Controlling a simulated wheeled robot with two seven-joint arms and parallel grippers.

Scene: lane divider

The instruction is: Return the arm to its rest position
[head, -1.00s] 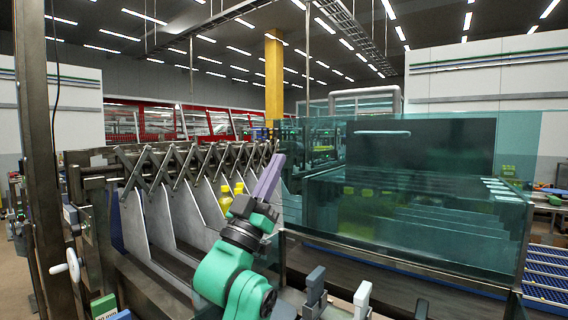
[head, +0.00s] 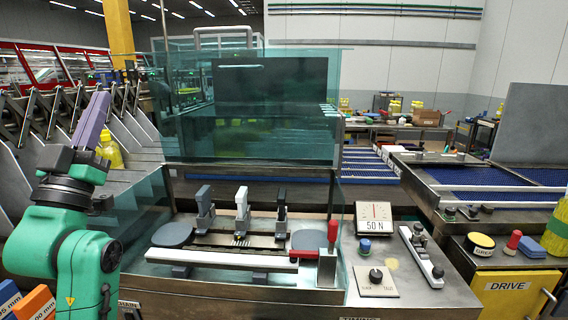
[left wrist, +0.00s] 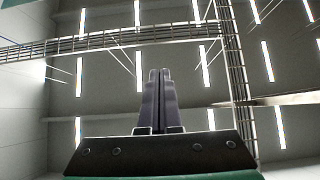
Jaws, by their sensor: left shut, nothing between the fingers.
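My left arm is green with a black wrist and comes in at the left of the head view. Its gripper (head: 93,120) has purple-grey fingers that point up and slightly right. In the left wrist view the two fingers (left wrist: 160,100) lie side by side, shut and empty, with only the ceiling and its lamps beyond them. In the head view the gripper stands in front of the lane divider's plates (head: 30,150) and a yellow bottle (head: 110,150). Whether it touches either cannot be told from this view. My right gripper is not in view.
A metal bench with a clear teal guard (head: 250,110) fills the middle. It carries several upright clamps (head: 242,208), a red-handled lever (head: 331,240) and a 50 N gauge (head: 375,217). A yellow DRIVE cabinet (head: 508,290) and blue conveyors (head: 445,178) are at the right.

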